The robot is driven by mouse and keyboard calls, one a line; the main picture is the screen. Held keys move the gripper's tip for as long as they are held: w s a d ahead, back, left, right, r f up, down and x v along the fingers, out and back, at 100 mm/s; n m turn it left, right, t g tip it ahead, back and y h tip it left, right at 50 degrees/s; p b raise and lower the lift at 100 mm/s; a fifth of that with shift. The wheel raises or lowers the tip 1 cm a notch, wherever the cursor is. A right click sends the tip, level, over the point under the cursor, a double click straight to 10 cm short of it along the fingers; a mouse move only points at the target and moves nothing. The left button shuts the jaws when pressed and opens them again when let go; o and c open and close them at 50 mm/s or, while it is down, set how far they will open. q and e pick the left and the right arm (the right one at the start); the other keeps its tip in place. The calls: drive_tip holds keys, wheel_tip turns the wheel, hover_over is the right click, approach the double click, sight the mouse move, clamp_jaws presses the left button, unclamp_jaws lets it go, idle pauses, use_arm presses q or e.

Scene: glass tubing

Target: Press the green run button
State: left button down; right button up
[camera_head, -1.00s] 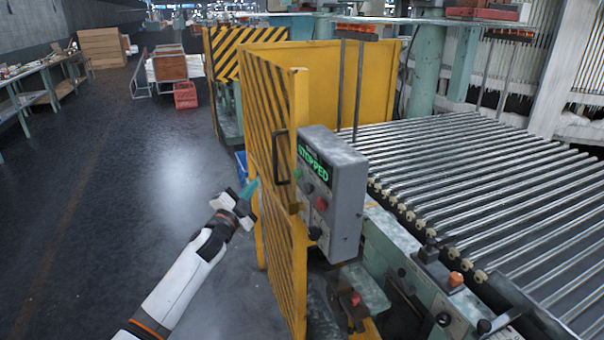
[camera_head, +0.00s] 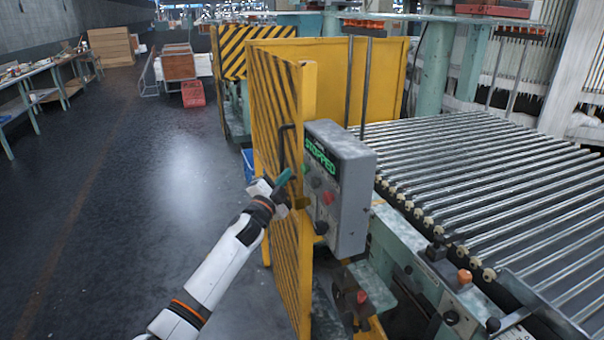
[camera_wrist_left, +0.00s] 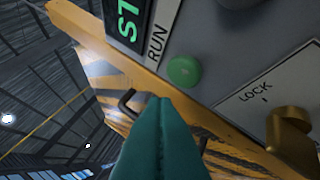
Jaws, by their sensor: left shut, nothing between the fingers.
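The grey control box (camera_head: 352,205) is mounted at the yellow striped guard, and its display (camera_head: 320,158) reads STOPPED in green. The green run button (camera_wrist_left: 184,72) sits beside the label RUN in the left wrist view; in the head view it is small, near the box's left edge (camera_head: 306,169). My left gripper (camera_head: 284,177) is shut and empty, its teal fingers pointing toward the box's face. In the left wrist view the fingertips (camera_wrist_left: 166,100) lie just below the button, with a visible gap in the picture. My right gripper is out of view.
A red button (camera_head: 328,197) and a dark knob (camera_head: 321,227) are on the same panel. A brass lock part (camera_wrist_left: 290,135) is right of the fingers. The striped guard (camera_head: 278,110) with its black handle stands close behind the gripper. Open floor lies left.

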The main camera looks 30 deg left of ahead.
sight(301, 167)
use_arm(q)
drive_tip(key=shift+w+d, duration=0.5)
drive_tip(key=shift+w, duration=0.1)
drive_tip(key=shift+d, duration=0.1)
idle(1.6)
drive_tip(key=shift+w+d, duration=0.2)
drive_tip(key=shift+w, duration=0.1)
drive_tip(key=shift+w+d+r+b, duration=0.1)
drive_tip(key=shift+w+d+b, duration=0.25)
drive_tip(key=shift+b, duration=0.1)
idle(0.8)
drive_tip(key=shift+a, duration=0.1)
drive_tip(key=shift+s+a+p, duration=0.4)
drive_tip(key=shift+s+a, duration=0.1)
drive_tip(key=shift+s, duration=0.2)
